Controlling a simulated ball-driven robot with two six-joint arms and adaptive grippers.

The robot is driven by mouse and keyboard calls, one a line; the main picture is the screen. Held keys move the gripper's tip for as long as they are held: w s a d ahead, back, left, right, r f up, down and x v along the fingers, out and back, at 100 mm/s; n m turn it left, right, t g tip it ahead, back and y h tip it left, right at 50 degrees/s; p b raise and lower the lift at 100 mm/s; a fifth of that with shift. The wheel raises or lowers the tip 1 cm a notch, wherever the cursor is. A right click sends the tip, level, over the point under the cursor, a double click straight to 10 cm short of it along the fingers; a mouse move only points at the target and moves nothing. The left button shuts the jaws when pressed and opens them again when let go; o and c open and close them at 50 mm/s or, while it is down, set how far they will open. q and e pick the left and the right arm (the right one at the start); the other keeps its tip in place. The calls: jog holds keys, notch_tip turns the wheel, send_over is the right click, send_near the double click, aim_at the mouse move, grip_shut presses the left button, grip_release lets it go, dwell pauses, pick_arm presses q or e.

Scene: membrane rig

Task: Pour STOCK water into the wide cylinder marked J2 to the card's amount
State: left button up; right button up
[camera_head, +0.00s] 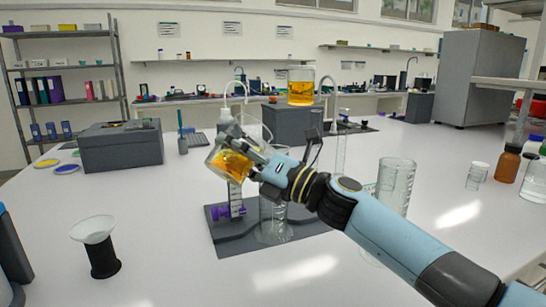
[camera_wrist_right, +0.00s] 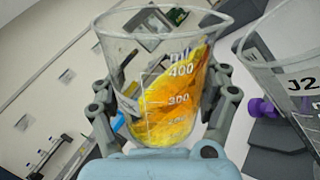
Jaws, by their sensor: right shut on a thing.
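My right gripper (camera_head: 245,158) is shut on a glass beaker (camera_head: 222,161) of amber liquid. The beaker is tilted above the dark base, its mouth toward the left in the head view. In the right wrist view the beaker (camera_wrist_right: 150,105) shows marks near 300 and 400; the liquid slopes up one side. No stream is visible. A clear cylinder marked J2 (camera_wrist_right: 292,85) stands close beside the beaker there. It appears to be the clear cylinder (camera_head: 273,220) on the dark base, partly behind my gripper; its label is unreadable in the head view. My left gripper is not in view.
The dark base (camera_head: 300,240) also carries a purple clamp (camera_head: 222,213) and a graduated tube. A clear vessel (camera_head: 397,180) stands to the right, partly behind my arm. Another amber-filled beaker (camera_head: 301,88) is behind.

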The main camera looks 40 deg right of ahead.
aim_at(239, 137)
jog(key=shift+s+r+m, duration=0.15)
jog(key=shift+r+m, duration=0.05)
jog(key=shift+m, duration=0.1)
jog(key=shift+f+m+t+b, duration=0.1)
jog(key=shift+m+t+b, duration=0.2)
jog(key=shift+m, duration=0.1)
jog(key=shift+r+m+h, duration=0.4)
jog(key=shift+r+m, duration=0.05)
jog(key=shift+m, duration=0.35)
jog(key=shift+d+r+p, duration=0.15)
jog(key=shift+d+p, duration=0.05)
jog(key=shift+p, duration=0.1)
jog(key=shift+d+r+m+t+h+p, duration=0.1)
jog(key=shift+r+m+t+h+p, duration=0.15)
jog(key=shift+m, duration=0.5)
jog(key=shift+d+r+m+t+h+p, duration=0.15)
jog(key=shift+r+m+t+h, duration=0.15)
jog(key=shift+m, duration=0.45)
dwell(1.1)
jog(key=shift+w+d+r, duration=0.1)
jog(key=shift+w+r, duration=0.05)
jog(key=shift+w, duration=0.05)
